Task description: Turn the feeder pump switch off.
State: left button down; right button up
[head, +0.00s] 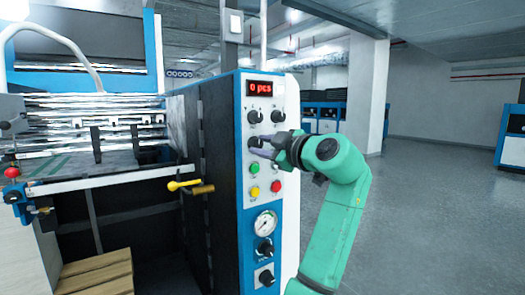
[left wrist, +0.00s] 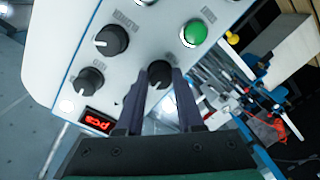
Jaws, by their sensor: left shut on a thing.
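A white control panel with a blue border (head: 244,195) faces me and carries several black rotary knobs. My left gripper (head: 258,146) is at the lower-left knob (head: 253,142), just above the green button (head: 255,168). In the left wrist view my left gripper (left wrist: 155,88) has its fingers on both sides of this black knob (left wrist: 160,72), shut on it. I cannot read its label, so I cannot tell from print whether it is the feeder pump switch. The lower-right knob is hidden by the gripper in the head view. My right gripper is not in view.
Upper knobs (head: 253,117) sit under a red display (head: 261,88) reading 0 pcs. A yellow lever (head: 186,185) sticks out left of the panel. The floor at right is clear.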

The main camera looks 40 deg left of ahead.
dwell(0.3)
pick_arm(q)
jog(key=c, duration=0.5)
grip_release()
jog(key=shift+c, duration=0.2)
jog(key=b+v, duration=0.3)
jog(key=v, duration=1.1)
jog(key=shift+d, duration=0.25)
